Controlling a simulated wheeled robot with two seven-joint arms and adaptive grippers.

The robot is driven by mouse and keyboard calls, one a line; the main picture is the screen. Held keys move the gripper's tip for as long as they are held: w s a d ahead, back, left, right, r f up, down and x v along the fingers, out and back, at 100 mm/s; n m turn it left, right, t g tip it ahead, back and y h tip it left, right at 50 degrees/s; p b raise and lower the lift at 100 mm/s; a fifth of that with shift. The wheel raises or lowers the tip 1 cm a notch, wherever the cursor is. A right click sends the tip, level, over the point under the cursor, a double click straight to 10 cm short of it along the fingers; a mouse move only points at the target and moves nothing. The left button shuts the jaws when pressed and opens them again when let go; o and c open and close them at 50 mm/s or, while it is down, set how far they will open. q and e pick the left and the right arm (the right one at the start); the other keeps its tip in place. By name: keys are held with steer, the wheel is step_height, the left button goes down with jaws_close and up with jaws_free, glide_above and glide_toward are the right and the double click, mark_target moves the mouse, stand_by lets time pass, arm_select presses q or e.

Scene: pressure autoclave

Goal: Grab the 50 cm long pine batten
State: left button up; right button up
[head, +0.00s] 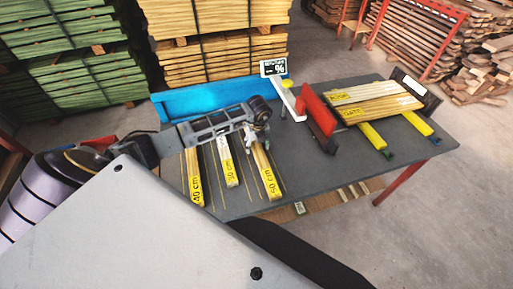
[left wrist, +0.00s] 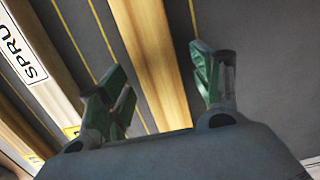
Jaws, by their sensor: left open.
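The pine batten marked 50 cm (head: 267,180) lies on the dark table at the right end of a row of battens. Its yellow end with the length label faces the near edge. My left gripper (head: 257,141) is above the far part of this batten, partly hiding it. In the left wrist view the open green fingers (left wrist: 157,75) stand on either side of a plain wooden batten (left wrist: 150,50), with gaps to both sides. I cannot tell how far above it the fingertips are. My right gripper is not in view.
Battens marked 40 cm (head: 193,180) and apparently 30 cm (head: 228,165) lie to the left. The table (head: 310,170) is clear between.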

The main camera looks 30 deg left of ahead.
mark_target(257, 146)
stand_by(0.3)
arm_select(q)
steer(key=c, duration=1.3)
steer(key=shift+r, duration=0.15)
steer(key=shift+r+b, duration=0.65)
steer(key=shift+r, duration=4.25)
